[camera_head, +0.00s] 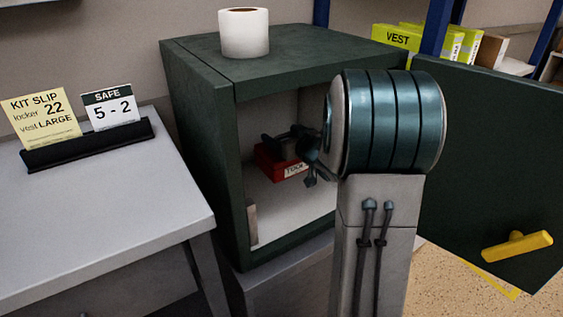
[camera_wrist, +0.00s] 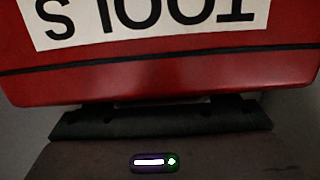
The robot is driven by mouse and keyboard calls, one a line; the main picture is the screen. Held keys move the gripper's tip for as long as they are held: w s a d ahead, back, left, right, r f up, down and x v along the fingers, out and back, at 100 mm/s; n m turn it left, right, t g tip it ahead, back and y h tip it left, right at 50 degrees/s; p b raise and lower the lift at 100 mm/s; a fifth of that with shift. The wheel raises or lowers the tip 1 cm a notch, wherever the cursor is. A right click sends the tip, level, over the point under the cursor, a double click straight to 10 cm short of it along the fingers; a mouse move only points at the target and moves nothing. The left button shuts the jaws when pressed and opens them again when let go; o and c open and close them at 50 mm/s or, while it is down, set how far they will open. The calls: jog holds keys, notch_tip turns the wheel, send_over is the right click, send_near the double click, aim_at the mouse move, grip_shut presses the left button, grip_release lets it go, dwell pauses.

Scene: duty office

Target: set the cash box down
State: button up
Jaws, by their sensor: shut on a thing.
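A red box (camera_head: 270,166) with a white label is inside the open dark green safe (camera_head: 200,130). The label appears to read TOOLS, and I see nothing marked as a cash box. My gripper (camera_head: 290,148) reaches in through the safe's opening and is shut on the red box at its top. In the wrist view the red box (camera_wrist: 180,75) fills the upper part, its lettering upside down. I cannot tell whether its underside touches the safe floor (camera_head: 290,215). My arm hides the right part of the safe's inside.
The safe door (camera_head: 490,160) with a yellow handle (camera_head: 517,246) stands open at the right. A white roll (camera_head: 244,33) stands on the safe. At the left a grey desk (camera_head: 90,205) bears a black holder (camera_head: 90,147) with a kit slip and a SAFE 5-2 card.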

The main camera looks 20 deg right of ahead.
jog(key=shift+f+b, duration=1.05)
jog(key=shift+f, duration=1.95)
jog(key=shift+f, duration=0.2)
jog(key=o, duration=2)
